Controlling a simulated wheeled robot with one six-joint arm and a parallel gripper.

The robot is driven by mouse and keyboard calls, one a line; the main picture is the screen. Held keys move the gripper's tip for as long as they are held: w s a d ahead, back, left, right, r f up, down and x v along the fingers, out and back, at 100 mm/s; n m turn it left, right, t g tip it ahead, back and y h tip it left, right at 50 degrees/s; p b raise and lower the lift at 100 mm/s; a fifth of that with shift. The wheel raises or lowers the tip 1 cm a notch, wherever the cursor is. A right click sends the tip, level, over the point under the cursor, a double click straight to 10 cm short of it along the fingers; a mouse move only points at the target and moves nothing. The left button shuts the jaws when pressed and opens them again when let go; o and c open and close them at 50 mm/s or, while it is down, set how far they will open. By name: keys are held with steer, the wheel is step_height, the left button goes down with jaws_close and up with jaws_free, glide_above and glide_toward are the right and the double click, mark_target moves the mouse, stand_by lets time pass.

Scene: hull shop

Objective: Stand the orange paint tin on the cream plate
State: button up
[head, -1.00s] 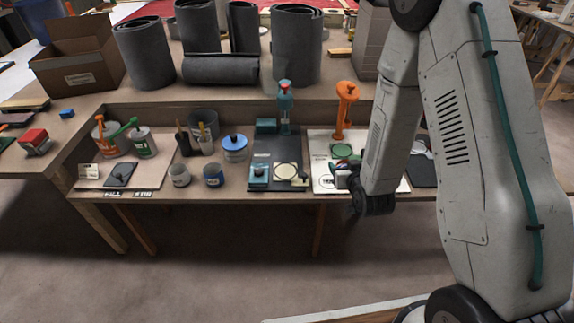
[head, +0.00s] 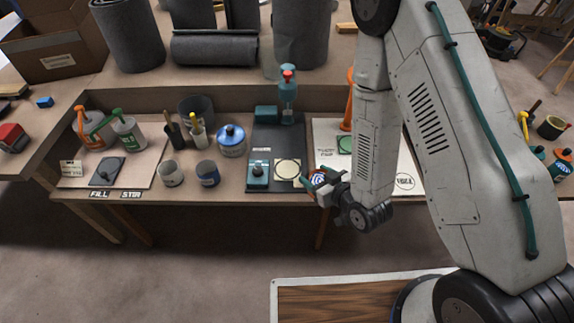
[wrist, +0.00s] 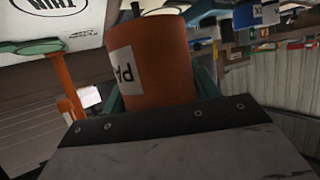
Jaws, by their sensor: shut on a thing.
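The orange paint tin fills the middle of the wrist view (wrist: 155,62), with a white label partly showing "PA". My gripper (wrist: 160,95) is shut on it, with teal fingers at its sides. In the head view, my gripper (head: 322,184) is at the front of the bench, with the tin small and mostly hidden in it. The cream plate (head: 287,169) is a flat round disc on the dark mat, empty, just left of my gripper. The tin is apart from the plate.
A teal box with a dark knob (head: 257,173) stands left of the plate. A tall teal pump-like tool (head: 287,100) stands behind it. A blue-lidded tin (head: 231,140) and small cups are further left. A white board (head: 328,150) lies to the right.

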steer(key=w+a, duration=0.3)
steer(key=w, duration=0.1)
steer(key=w+a+f, duration=0.1)
steer(key=w+a, duration=0.2)
steer(key=w, duration=0.1)
steer(key=w+a, duration=0.3)
steer(key=w, duration=0.1)
steer(key=shift+w+f, duration=0.2)
steer(key=shift+w, duration=0.15)
steer(key=shift+f, duration=1.8)
steer(key=shift+f, duration=0.1)
steer(key=o, duration=1.1)
steer(key=shift+o, duration=0.2)
